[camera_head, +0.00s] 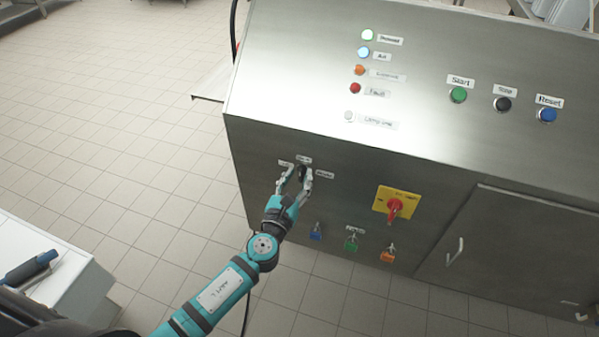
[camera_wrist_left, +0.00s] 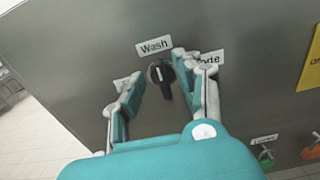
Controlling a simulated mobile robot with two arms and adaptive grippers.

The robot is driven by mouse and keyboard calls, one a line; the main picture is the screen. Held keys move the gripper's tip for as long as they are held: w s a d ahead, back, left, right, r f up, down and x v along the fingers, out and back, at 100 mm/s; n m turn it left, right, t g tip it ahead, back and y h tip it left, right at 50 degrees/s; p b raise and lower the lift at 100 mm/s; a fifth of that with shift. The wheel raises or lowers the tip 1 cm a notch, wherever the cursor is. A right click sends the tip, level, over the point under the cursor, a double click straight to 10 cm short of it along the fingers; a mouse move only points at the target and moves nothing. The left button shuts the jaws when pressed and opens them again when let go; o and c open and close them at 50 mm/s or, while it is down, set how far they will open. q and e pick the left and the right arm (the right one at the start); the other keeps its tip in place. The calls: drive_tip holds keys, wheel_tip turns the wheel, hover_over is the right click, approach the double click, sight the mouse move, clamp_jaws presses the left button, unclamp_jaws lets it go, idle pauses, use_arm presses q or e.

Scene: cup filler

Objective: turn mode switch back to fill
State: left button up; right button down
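The mode switch is a black rotary knob (camera_wrist_left: 161,74) on the steel panel, with a light pointer mark, below a "Wash" label (camera_wrist_left: 154,45). A label partly reading "ode" (camera_wrist_left: 208,58) is to its right, and another label to its left is mostly hidden by a finger. In the head view the knob (camera_head: 303,172) sits among three small labels. My left gripper (camera_head: 295,180) is at the panel with its fingers spread on either side of the knob; it also shows in the left wrist view (camera_wrist_left: 158,85). A gap shows between the left finger and the knob. My right gripper is not in view.
A red rotary switch on a yellow plate (camera_head: 394,206) is to the right. Below are blue (camera_head: 316,232), green (camera_head: 351,242) and orange (camera_head: 387,254) fittings. Start (camera_head: 458,95), stop (camera_head: 502,104) and reset (camera_head: 546,115) buttons are on the upper panel. Tiled floor is free at left.

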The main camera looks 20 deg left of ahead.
use_arm(q)
drive_tip(key=shift+w, duration=0.75)
clamp_jaws()
